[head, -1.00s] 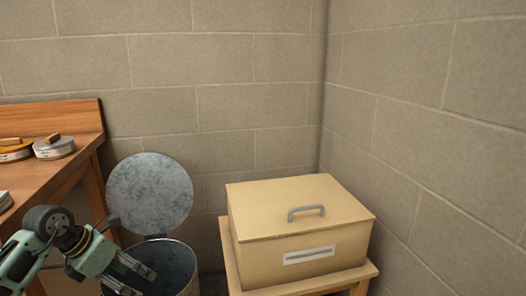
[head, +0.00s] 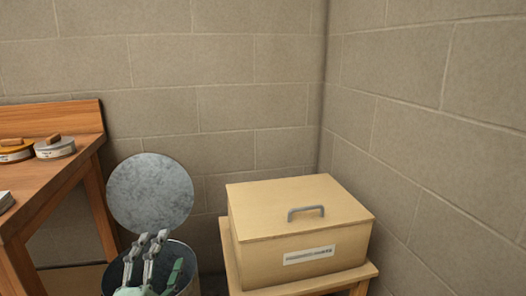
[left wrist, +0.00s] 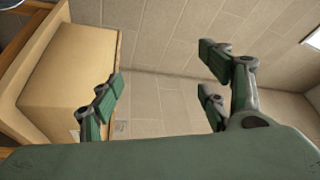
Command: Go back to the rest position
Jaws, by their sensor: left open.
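My left gripper (head: 153,238) is at the bottom of the head view, in front of the open metal bin, with its fingers pointing up. In the left wrist view its fingers (left wrist: 160,85) are spread wide with nothing between them. The gripper is open and empty. Most of my left arm is out of the head view. My right gripper is not in view.
The metal bin (head: 188,262) has its round lid (head: 150,194) raised behind it. A tan box (head: 300,210) with a grey handle sits on a small wooden stand (head: 230,262) to the right. A wooden workbench (head: 60,160) with round tins (head: 55,148) is at left.

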